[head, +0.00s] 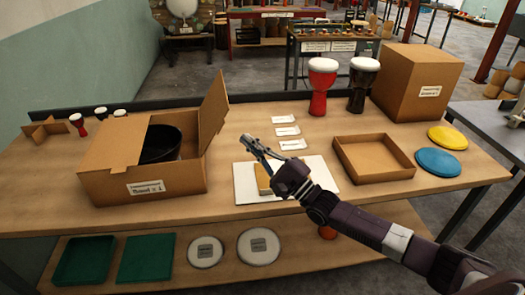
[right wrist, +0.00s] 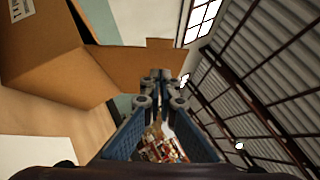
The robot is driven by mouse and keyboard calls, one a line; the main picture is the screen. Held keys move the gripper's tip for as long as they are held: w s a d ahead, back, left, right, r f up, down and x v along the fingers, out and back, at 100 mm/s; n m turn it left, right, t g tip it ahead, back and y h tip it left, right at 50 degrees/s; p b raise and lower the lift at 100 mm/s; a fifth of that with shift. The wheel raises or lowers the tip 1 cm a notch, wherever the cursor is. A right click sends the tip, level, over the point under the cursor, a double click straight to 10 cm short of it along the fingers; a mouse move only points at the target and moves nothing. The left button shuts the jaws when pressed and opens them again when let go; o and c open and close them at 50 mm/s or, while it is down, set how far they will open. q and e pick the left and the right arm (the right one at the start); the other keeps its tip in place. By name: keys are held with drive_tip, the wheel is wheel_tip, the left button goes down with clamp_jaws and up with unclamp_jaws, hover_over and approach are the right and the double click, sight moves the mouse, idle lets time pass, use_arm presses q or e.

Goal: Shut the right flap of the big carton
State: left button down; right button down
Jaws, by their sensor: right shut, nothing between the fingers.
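The big carton (head: 140,184) stands open on the left of the table, with a black drum (head: 160,144) inside. Its left flap (head: 112,142) lies over the left part of the opening. Its right flap (head: 213,108) stands up, tilted a little outward to the right. In the right wrist view the carton (right wrist: 45,60) is at upper left, with the flap (right wrist: 150,62) reaching toward the fingers. My right gripper (head: 256,146) is shut and empty, right of the carton and apart from the flap in the head view. My left gripper is not in view.
A white board (head: 318,178) with a yellowish block (head: 263,178) lies under my right arm. White cards (head: 287,132) lie behind it. An open shallow box (head: 374,159), a closed carton (head: 417,82) and two goblet drums (head: 322,88) stand to the right. Small drums (head: 77,124) stand behind the carton.

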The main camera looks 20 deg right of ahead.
sight(222, 124)
drive_tip(key=a+r, duration=0.1)
drive_tip(key=w+a+p, duration=0.1)
drive_tip(key=a+r+p, duration=0.1)
drive_tip(key=a, duration=0.1)
drive_tip(key=shift+w+r, duration=0.35)
